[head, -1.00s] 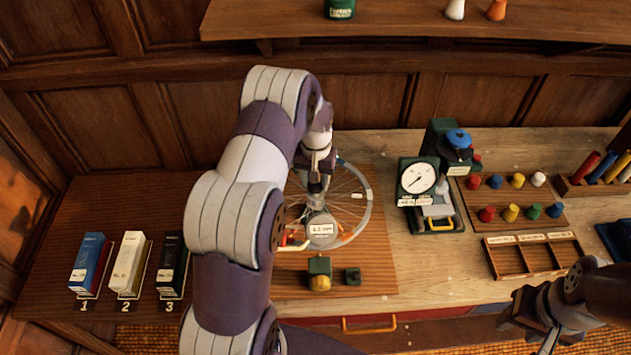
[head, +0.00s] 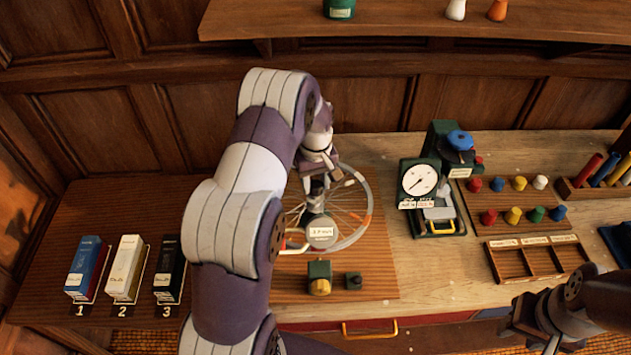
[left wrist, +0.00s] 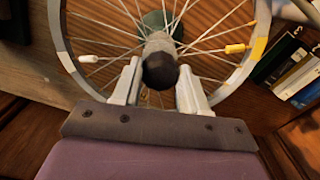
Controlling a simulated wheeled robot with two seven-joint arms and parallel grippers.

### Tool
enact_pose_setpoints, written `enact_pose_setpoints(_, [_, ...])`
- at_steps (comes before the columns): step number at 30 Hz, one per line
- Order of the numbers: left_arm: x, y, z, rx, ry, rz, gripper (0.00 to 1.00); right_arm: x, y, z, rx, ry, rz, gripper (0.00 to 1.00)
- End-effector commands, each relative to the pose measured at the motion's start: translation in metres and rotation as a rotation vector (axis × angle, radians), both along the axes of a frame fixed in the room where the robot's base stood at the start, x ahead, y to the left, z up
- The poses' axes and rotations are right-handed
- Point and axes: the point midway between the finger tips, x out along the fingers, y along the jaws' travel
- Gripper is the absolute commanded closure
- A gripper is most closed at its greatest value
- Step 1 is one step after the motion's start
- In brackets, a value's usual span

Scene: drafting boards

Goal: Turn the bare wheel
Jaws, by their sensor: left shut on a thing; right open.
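The bare wheel (head: 366,226), a spoked rim with coloured marks, sits on the ribbed brown mat, partly hidden by my left arm. It also shows in the left wrist view (left wrist: 241,76), with white and yellow pieces on its spokes. My left gripper (head: 316,192) is over the wheel's middle. In the left wrist view the gripper's fingers (left wrist: 160,88) are shut on the silver hub, around its dark round end (left wrist: 160,70). A grey disc with a white label (head: 321,232) is in front of the hub. My right gripper (head: 522,326) is open and empty at the lower right.
A green block with a yellow knob (head: 319,278) and a small dark block (head: 353,281) are in front of the wheel. A dial gauge (head: 419,180) stands to the right, beyond it coloured pegs and an open tray (head: 513,264). Three boxes (head: 126,268) stand at left.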

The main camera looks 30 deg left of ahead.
Motion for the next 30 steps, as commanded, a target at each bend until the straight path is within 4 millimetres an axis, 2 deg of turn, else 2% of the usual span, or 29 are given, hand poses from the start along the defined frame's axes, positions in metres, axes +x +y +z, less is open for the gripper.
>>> enact_pose_setpoints(11, [0.001,0.000,0.001,0.001,-0.004,0.002,1.00,0.000,0.000,0.000,0.000,0.000,0.000,0.57])
enact_pose_setpoints(12, [0.001,0.000,0.001,0.001,-0.004,0.002,0.44,0.000,0.000,0.000,0.000,0.000,0.000,0.57])
enact_pose_setpoints(13, [0.001,0.000,0.001,0.001,-0.004,0.002,0.34,0.000,0.000,0.000,0.000,0.000,0.000,0.57])
enact_pose_setpoints(14, [0.001,0.000,0.001,0.001,-0.002,0.002,0.31,0.000,0.000,0.000,0.000,0.000,0.000,0.57])
enact_pose_setpoints(23, [0.001,0.000,0.002,0.001,-0.002,0.002,0.31,0.000,0.000,-0.002,0.000,0.000,0.000,0.57])
enact_pose_setpoints(26, [0.001,0.000,0.015,0.001,-0.005,0.002,0.31,0.000,0.000,-0.009,0.000,0.000,0.000,0.57])
enact_pose_setpoints(30, [0.001,0.000,0.051,0.002,-0.008,0.002,0.31,0.000,0.000,-0.023,0.000,0.000,0.000,0.57])
